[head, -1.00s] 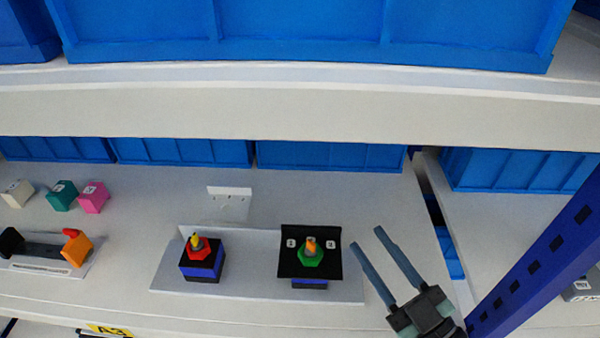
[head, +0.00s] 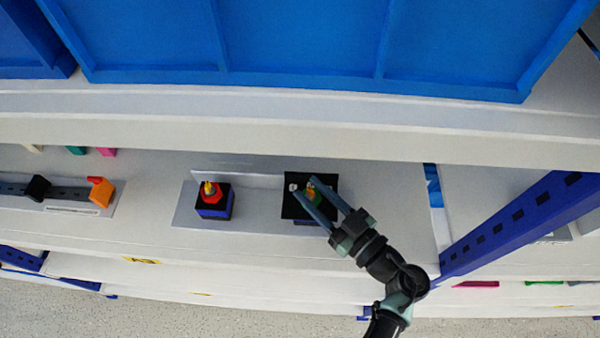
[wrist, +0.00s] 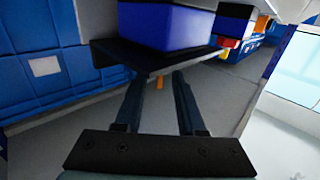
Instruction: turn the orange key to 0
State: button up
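The orange key (head: 311,185) stands on a green knob (head: 314,196) on a black plate (head: 326,181) with small white labels, over a blue and black base. My gripper (head: 305,184) reaches in from the lower right, with its fingers over the switch and partly hiding the key and knob. In the wrist view, the key (wrist: 159,83) shows small between the two fingers, with a gap on each side. My gripper (wrist: 158,77) is open. The far label is readable only as a white patch; the other is hidden. I cannot tell whether a finger touches the key.
A second switch with a red knob (head: 212,196) and yellow key stands to the left on the same grey panel (head: 256,210). An orange block (head: 101,193) on a slider lies further left. A shelf beam (head: 300,128) with blue bins runs above. A blue upright (head: 510,222) stands at right.

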aim_at(308, 188)
jog(key=shift+x, duration=2)
grip_shut()
